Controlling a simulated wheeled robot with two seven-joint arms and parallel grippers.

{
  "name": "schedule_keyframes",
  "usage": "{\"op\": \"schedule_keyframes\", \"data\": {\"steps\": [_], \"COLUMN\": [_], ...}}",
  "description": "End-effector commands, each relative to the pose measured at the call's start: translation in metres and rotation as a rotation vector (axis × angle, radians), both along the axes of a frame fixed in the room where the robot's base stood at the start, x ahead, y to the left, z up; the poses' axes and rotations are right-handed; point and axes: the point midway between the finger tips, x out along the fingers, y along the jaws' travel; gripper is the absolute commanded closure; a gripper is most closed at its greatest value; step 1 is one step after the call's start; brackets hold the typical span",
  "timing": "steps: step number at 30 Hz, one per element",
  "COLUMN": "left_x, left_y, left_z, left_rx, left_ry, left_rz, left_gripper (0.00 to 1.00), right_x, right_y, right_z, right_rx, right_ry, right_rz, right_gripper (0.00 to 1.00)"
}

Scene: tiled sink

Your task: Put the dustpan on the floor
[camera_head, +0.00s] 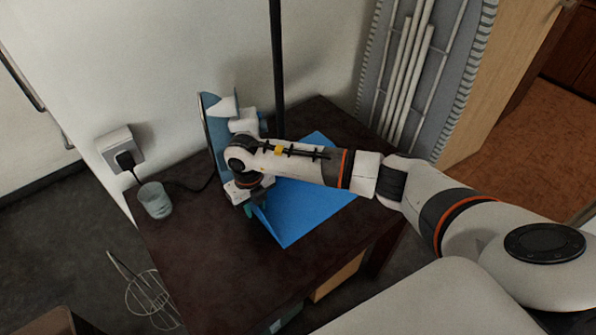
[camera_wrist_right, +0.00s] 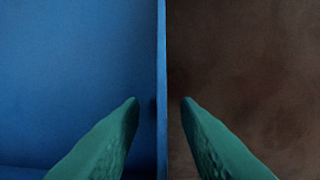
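A blue flat object, which looks like the dustpan (camera_head: 312,205), lies on the dark brown table (camera_head: 215,275). My right arm crosses above it and hides part of it. My right gripper (camera_head: 260,212) is low at the near left side of the blue object, largely hidden by its own wrist. In the right wrist view, its green fingers (camera_wrist_right: 160,100) are apart, one on each side of a thin blue edge (camera_wrist_right: 162,50). Small gaps show between the fingertips and the edge. The left gripper is not in view.
A blue-rimmed upright item (camera_head: 213,125) stands behind my wrist. A small pale cup (camera_head: 155,200) is at the table's left edge, near a wall plug (camera_head: 124,157). A wire item (camera_head: 147,292) stands on the dark floor (camera_head: 60,240). A drying rack (camera_head: 415,70) leans at the back right.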

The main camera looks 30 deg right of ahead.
Motion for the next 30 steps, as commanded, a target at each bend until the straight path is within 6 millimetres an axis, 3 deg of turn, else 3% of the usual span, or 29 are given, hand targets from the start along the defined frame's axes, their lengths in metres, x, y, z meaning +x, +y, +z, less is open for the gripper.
{"op": "schedule_keyframes", "data": {"steps": [2, 8, 22, 26, 30], "left_x": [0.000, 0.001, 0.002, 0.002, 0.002], "left_y": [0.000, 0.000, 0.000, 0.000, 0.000], "left_z": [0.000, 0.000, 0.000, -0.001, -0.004], "left_rx": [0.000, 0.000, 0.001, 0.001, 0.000], "left_ry": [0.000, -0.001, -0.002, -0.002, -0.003], "left_rz": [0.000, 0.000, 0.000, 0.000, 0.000], "left_gripper": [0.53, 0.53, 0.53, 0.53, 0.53], "right_x": [0.000, 0.000, 0.001, 0.002, 0.002], "right_y": [0.000, 0.000, 0.000, 0.000, 0.000], "right_z": [0.000, 0.001, 0.005, 0.019, 0.047], "right_rx": [0.000, 0.000, 0.001, 0.001, 0.001], "right_ry": [0.000, -0.001, -0.004, -0.006, -0.008], "right_rz": [0.000, 0.000, 0.000, -0.001, 0.000], "right_gripper": [0.71, 1.00, 1.00, 1.00, 1.00]}}
